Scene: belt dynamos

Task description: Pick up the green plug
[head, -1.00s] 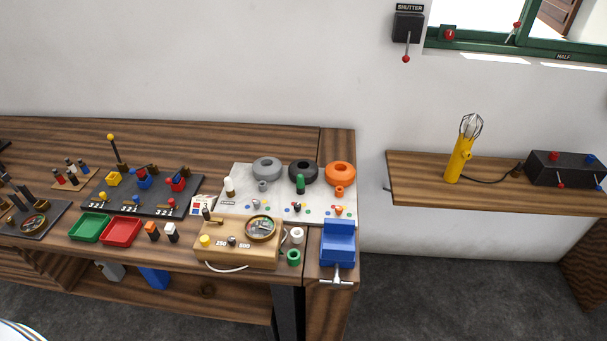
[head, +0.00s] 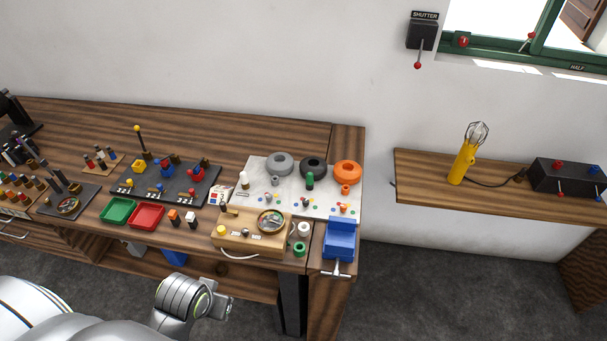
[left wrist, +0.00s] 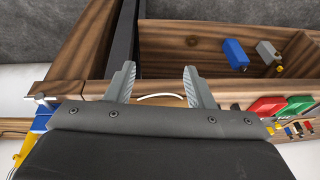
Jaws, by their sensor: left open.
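An upright green plug-like cylinder (head: 309,180) stands on the white panel (head: 262,203), in front of the black ring. A short green ring-shaped piece (head: 299,250) with a dark centre sits at the front, right of the wooden meter box (head: 234,236). I cannot tell from the picture which is the green plug. My left arm comes in low at the front, its wrist below the bench edge and apart from both green pieces. In the left wrist view my left gripper (left wrist: 161,82) is open and empty, facing the bench front. Neither green piece is clear there. My right gripper is not in view.
A blue vise (head: 340,240) stands at the bench's right end. A green tray (head: 118,211), a red tray (head: 146,216) and a black panel (head: 187,193) lie to the left. A lower shelf holds a blue block (left wrist: 235,53). Floor is free right of the bench.

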